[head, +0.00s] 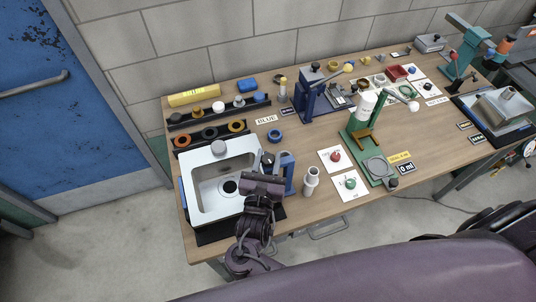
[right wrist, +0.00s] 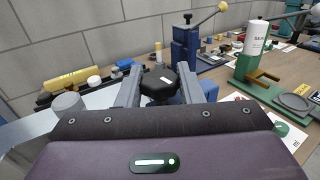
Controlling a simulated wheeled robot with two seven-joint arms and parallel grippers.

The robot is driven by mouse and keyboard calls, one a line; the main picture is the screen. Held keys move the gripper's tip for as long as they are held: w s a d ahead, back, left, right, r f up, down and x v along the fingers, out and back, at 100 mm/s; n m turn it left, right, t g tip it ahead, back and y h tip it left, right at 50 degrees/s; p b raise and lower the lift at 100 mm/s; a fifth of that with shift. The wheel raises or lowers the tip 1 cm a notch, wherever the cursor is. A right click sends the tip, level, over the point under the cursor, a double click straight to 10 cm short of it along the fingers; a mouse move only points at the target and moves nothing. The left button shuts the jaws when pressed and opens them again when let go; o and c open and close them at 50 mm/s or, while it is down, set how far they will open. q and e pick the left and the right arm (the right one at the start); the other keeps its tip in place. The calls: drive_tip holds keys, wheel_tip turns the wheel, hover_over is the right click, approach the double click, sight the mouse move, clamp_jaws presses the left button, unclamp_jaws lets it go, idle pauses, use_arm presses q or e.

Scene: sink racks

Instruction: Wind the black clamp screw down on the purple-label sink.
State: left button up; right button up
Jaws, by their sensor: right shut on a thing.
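A white sink (head: 205,205) stands at the left front of the bench, with a round dark drain in its basin. I see no purple label on it. A blue clamp (head: 287,172) stands at its right edge. Its black clamp screw (head: 268,157) shows as a dark, faceted knob in the right wrist view (right wrist: 158,86). My right gripper (head: 266,172) is shut on this knob, with one finger on each side, as the right wrist view shows (right wrist: 160,88). The lower part of the screw is hidden. My left gripper is not in view.
A white bottle-shaped part (head: 310,182) stands close to the right of the clamp. A blue ring (head: 275,136) lies behind it. Black racks (head: 205,134) with rings and knobs stand behind the sink. A green stand (head: 375,165) is farther right. A second, grey sink (head: 497,108) stands at far right.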

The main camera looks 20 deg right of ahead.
sight(266, 165)
drive_tip(key=shift+w+r+m+g+h, duration=0.15)
drive_tip(key=shift+r+m+g+h, duration=0.2)
drive_tip(key=shift+m+h, duration=0.25)
drive_tip(key=o, duration=0.9)
drive_tip(key=shift+f, duration=0.1)
drive_tip(key=shift+o, duration=0.2)
drive_tip(key=shift+f, duration=0.1)
drive_tip(key=shift+s+a+f, duration=0.1)
drive_tip(key=shift+s+a, duration=0.15)
drive_tip(key=shift+s, duration=0.2)
drive_tip(key=b+v, duration=0.1)
drive_tip(key=v, duration=0.6)
